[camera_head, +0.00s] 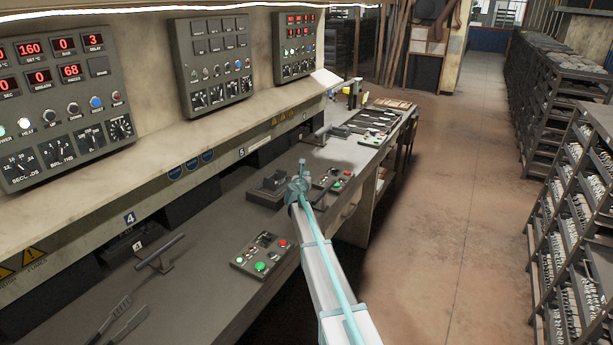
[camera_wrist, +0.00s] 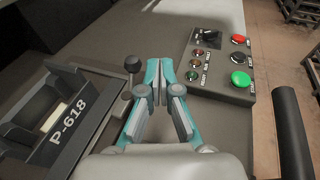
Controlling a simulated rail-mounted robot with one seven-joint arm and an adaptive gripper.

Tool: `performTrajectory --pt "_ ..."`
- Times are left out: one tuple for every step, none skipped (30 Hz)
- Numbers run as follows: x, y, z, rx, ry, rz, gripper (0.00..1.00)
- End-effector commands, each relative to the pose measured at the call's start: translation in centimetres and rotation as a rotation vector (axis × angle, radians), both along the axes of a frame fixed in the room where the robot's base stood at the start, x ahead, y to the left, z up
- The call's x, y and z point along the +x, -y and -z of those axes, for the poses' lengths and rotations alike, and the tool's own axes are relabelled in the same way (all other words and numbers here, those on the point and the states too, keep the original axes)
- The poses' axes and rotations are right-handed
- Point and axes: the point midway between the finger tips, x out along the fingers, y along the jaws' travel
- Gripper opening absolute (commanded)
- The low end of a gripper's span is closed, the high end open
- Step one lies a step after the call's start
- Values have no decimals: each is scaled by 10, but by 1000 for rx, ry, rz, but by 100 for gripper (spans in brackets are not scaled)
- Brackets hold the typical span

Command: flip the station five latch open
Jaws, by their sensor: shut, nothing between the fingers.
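My gripper (camera_wrist: 158,75) is shut and empty, its teal fingers together above the grey bench. In the head view my gripper (camera_head: 299,186) is over the bench near the number 5 label (camera_head: 241,152). A small lever with a black ball knob (camera_wrist: 132,63) stands just left of the fingertips in the wrist view; it may be the latch. Whether the fingers touch it I cannot tell. A dark block marked P-618 (camera_wrist: 70,120) lies left of the lever. In the head view a dark block (camera_head: 268,190) sits left of my gripper, and the knob is not distinct there.
A control box (camera_wrist: 222,65) with red and green buttons is right of the fingers. A dark cylinder (camera_wrist: 291,135) stands at the wrist view's right edge. Another control box (camera_head: 264,254) and a bar handle (camera_head: 160,255) are nearer on the bench. The aisle (camera_head: 450,190) is clear.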

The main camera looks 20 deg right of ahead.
Motion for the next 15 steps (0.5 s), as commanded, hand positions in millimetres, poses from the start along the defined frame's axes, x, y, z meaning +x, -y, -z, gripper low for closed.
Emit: performTrajectory --pt "-11 -5 -2 0 0 -1 0" --pt "-15 -7 -3 0 0 -1 0" --pt "-22 -10 -4 0 0 -1 0" --pt "-27 -13 -5 0 0 -1 0" --pt "-32 -15 -6 0 0 0 0" --pt "-39 -18 -8 0 0 0 0" --pt "-45 -21 -9 0 0 0 0" --pt "-50 -23 -10 0 0 0 0" --pt "-57 -27 -12 0 0 0 0" --pt "-61 -30 -13 0 0 0 0" --pt "-66 -32 -14 0 0 -1 0" --pt "-71 -35 -15 0 0 -1 0" --pt "-75 -37 -16 0 0 -1 0" --pt "-78 -39 -17 0 0 -1 0" --pt "-82 -41 -17 0 0 0 0"
